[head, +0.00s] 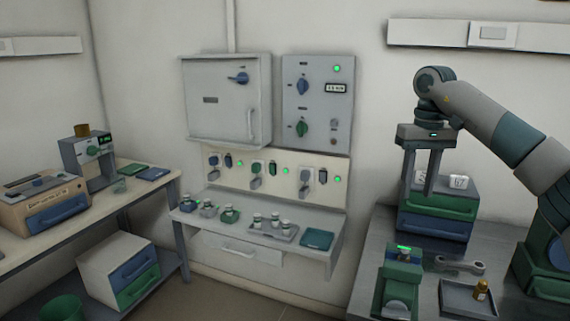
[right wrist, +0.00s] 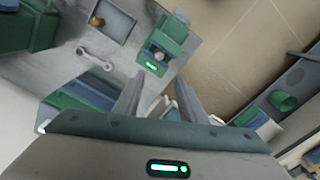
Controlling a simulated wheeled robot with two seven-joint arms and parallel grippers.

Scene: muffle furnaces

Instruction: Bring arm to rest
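My right arm comes in from the right in the head view. My right gripper (head: 417,194) hangs with its fingers pointing down over the right bench, in front of a stack of green and blue drawers (head: 440,226). Its two fingers are apart, with nothing seen between them. The right wrist view also shows the open fingers of my right gripper (right wrist: 158,90), with bench and floor beyond them. My left gripper is not in view.
The right bench (head: 375,235) holds a green device (head: 394,275) with a lit display, a wrench (head: 461,265) and a tray (head: 455,306) with a small brown bottle (head: 481,290). A grey wall cabinet (head: 225,115) and a shelf with several bottles (head: 230,216) stand further left.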

